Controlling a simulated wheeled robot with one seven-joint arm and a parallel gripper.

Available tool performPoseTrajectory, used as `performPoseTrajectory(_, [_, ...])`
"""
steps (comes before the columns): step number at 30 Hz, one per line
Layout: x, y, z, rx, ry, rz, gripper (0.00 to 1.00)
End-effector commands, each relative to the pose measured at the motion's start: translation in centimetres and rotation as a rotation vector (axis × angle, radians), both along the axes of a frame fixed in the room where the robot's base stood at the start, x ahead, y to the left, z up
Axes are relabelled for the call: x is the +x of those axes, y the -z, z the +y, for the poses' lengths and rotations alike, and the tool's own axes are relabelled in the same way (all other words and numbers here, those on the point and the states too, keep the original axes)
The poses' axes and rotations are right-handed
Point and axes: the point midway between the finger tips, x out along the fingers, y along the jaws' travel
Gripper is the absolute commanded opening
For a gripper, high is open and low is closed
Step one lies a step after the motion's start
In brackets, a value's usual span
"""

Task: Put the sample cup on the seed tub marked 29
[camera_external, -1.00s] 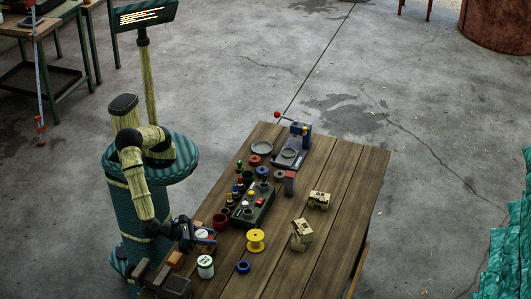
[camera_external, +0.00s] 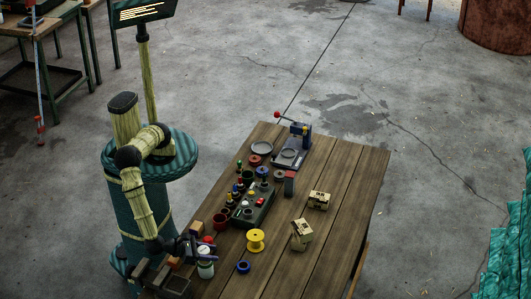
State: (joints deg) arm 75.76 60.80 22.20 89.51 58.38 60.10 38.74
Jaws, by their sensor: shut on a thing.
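A red-topped tub (camera_external: 208,240) stands just behind the gripper. The number 29 cannot be read on either tub. I cannot tell whether the held thing touches the white tub.
A yellow spool (camera_external: 255,240) and a blue ring (camera_external: 243,267) lie to the right of the gripper. A dark rack (camera_external: 253,207) with several small items is behind. Open boxes (camera_external: 172,282) stand at the front left. The table's right side is mostly clear.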

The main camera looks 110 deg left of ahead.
Motion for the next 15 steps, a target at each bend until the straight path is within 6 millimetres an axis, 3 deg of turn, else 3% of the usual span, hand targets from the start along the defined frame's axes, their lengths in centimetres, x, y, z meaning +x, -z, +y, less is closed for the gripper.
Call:
performPoseTrajectory(9, [0.02,0.29,-0.02,-0.001,0.0,-0.001,0.18])
performPoseTrajectory(10, [0.01,0.31,-0.02,-0.001,0.0,-0.001,0.43])
performPoseTrajectory(13, [0.01,0.25,-0.02,-0.001,0.0,-0.001,0.63])
performPoseTrajectory(15, [0.01,0.24,-0.02,-0.001,0.0,-0.001,0.63])
